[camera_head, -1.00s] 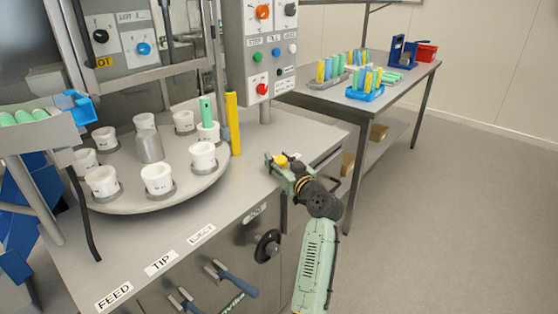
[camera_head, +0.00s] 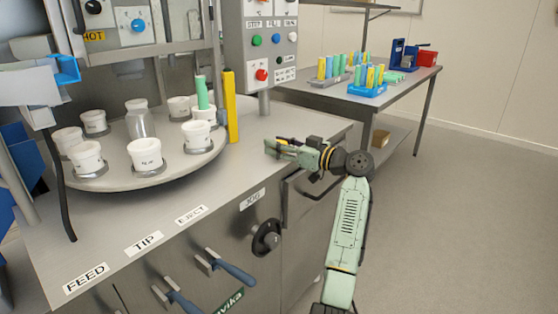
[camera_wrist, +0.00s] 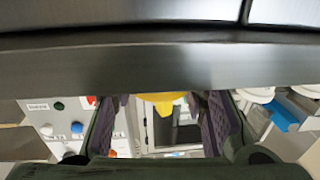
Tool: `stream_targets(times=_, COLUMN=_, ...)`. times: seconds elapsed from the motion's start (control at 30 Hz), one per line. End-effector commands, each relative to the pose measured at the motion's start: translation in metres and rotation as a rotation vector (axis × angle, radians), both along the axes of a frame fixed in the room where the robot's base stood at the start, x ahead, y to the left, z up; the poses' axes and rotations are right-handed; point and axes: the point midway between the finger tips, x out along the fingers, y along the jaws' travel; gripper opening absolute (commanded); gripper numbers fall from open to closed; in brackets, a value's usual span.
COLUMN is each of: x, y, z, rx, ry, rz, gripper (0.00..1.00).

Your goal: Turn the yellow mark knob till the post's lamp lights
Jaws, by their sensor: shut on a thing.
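The yellow knob (camera_wrist: 163,98) shows in the wrist view between my two finger pads, its top part cut off by a grey metal surface in the picture. My gripper (camera_head: 271,147) is at the right part of the steel bench top in the head view, its fingers pointing left, shut on the yellow knob. In that view the fingers hide most or all of the knob. A yellow upright post (camera_head: 231,106) stands at the right edge of the round turntable, left of my gripper and apart from it. I cannot make out a lit lamp on it.
The turntable (camera_head: 120,178) carries several white cups and one green tube (camera_head: 202,92). A control box (camera_head: 262,55) with coloured buttons stands behind. Two blue-handled levers (camera_head: 232,272) and a black handwheel (camera_head: 266,238) stick out of the bench front. Floor to the right is clear.

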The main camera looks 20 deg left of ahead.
Motion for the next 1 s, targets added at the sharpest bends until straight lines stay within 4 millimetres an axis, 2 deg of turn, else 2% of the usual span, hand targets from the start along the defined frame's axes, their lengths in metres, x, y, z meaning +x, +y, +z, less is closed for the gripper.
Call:
stream_targets(times=0.4, x=0.0012, y=-0.0002, z=-0.0002, rx=-0.001, ry=0.002, rz=0.234, gripper=0.12)
stream_targets(times=1.0, x=0.0005, y=0.0005, z=-0.0002, rx=-0.002, ry=0.000, rz=0.301, gripper=0.12)
